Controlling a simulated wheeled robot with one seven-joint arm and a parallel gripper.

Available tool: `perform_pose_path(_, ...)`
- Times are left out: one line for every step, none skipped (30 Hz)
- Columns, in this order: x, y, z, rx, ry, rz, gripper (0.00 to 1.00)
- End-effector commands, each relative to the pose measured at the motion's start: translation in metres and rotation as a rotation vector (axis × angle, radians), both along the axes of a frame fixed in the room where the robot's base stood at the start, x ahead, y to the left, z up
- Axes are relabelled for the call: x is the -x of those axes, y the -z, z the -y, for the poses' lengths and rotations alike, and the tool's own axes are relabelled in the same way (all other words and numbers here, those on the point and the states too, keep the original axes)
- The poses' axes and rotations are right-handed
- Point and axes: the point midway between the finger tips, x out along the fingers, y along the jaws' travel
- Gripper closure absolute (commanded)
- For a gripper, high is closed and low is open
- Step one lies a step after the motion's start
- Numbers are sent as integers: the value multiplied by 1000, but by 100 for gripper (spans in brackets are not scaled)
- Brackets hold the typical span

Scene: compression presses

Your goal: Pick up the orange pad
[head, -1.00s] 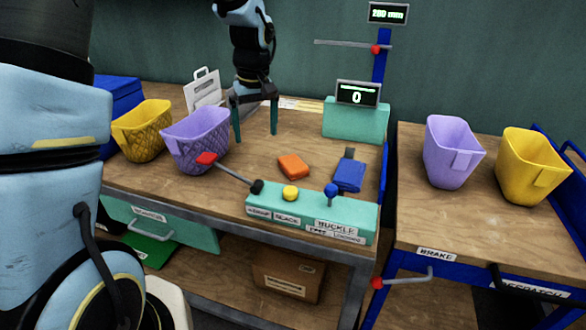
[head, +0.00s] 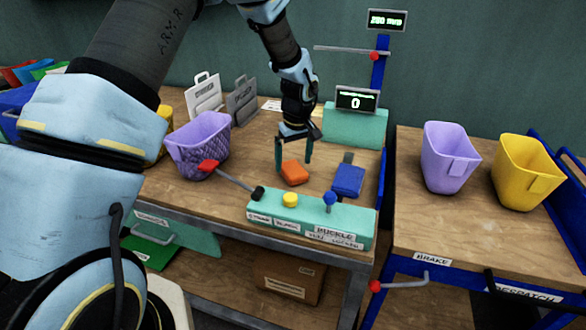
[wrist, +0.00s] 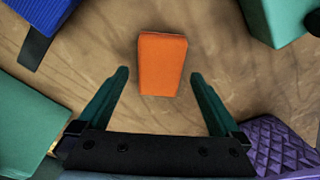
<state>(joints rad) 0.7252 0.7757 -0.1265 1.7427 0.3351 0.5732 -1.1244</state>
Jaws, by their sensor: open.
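The orange pad (head: 294,173) lies flat on the wooden bench, between the purple basket and the blue pad. My gripper (head: 293,160) is just above and behind it, pointing down, with its teal fingers open and nothing between them. In the wrist view the orange pad (wrist: 162,64) lies ahead of the open fingertips (wrist: 158,76), roughly centred between them. I cannot tell the exact height of the fingertips above the bench.
A blue pad (head: 348,180) lies to the right. The teal control box (head: 312,223) with a yellow button and levers stands in front. A purple basket (head: 200,147) is to the left. A teal scale (head: 352,126) stands behind. More baskets (head: 447,158) stand on the right cart.

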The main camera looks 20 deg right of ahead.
Motion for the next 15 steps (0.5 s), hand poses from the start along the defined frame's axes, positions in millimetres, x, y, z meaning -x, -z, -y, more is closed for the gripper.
perform_pose_path(-1, 6, 0, -2, -1, -2, 0)
perform_pose_path(-1, 9, 0, -1, -1, -2, 0)
perform_pose_path(-2, 13, 0, -1, -1, -1, 0)
perform_pose_path(-2, 16, 0, -1, -1, -1, 0)
perform_pose_path(-2, 18, 0, 0, 0, 0, 0)
perform_pose_path(-3, 20, 0, 1, 0, 0, 0)
perform_pose_path(-3, 20, 0, 1, -1, 1, 0)
perform_pose_path(-3, 21, 0, 2, -1, 1, 0)
perform_pose_path(-3, 21, 0, 2, -1, 1, 0)
perform_pose_path(-3, 21, 0, 2, -1, 1, 0)
perform_pose_path(-3, 21, 0, 2, -1, 1, 0)
perform_pose_path(-3, 21, 0, 2, -1, 1, 0)
perform_pose_path(-3, 21, 0, 2, -1, 1, 0)
perform_pose_path(-3, 21, 0, 2, -1, 1, 3)
perform_pose_path(-3, 21, 0, 1, -1, 1, 8)
